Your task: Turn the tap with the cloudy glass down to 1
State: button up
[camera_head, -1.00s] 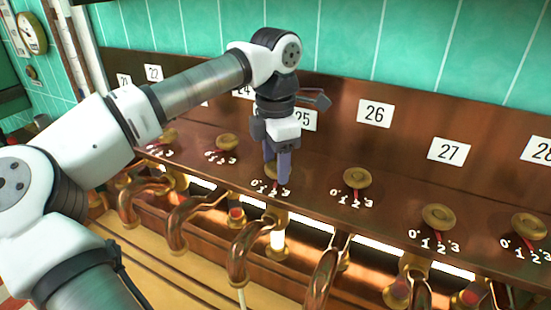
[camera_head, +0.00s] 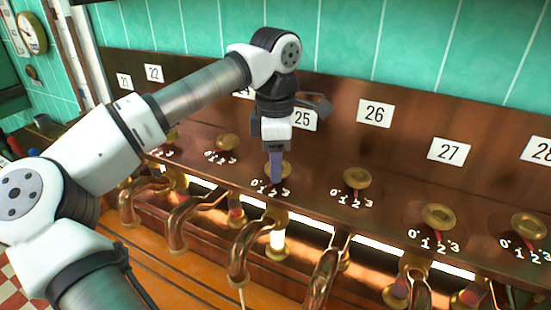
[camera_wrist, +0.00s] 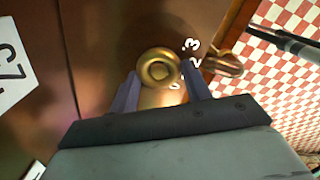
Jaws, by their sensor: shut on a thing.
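The brass tap knob (camera_head: 286,170) below the number 25 plate (camera_head: 303,118) has a whitish, cloudy glass (camera_head: 278,239) under it. My gripper (camera_head: 276,178) is down on this knob. In the wrist view, my gripper's fingers (camera_wrist: 158,75) stand on either side of the round knob (camera_wrist: 160,68) and are shut on it. The dial digits (camera_head: 272,188) show partly in the head view; the fingers cover some of them. I cannot see where the knob's pointer stands.
Similar knobs stand in a row on the copper panel: one left (camera_head: 227,142), others right (camera_head: 355,179), (camera_head: 438,217). Curved copper pipes (camera_head: 243,250) hang below the panel's front edge. The neighbouring glass (camera_head: 237,217) looks red.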

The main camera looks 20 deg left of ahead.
jog(key=shift+m, duration=0.9)
jog(key=o, duration=1)
jog(key=shift+r, duration=0.1)
notch_tip(320, 180, up, 7)
jog(key=shift+r+b, duration=0.2)
jog(key=shift+b, duration=0.55)
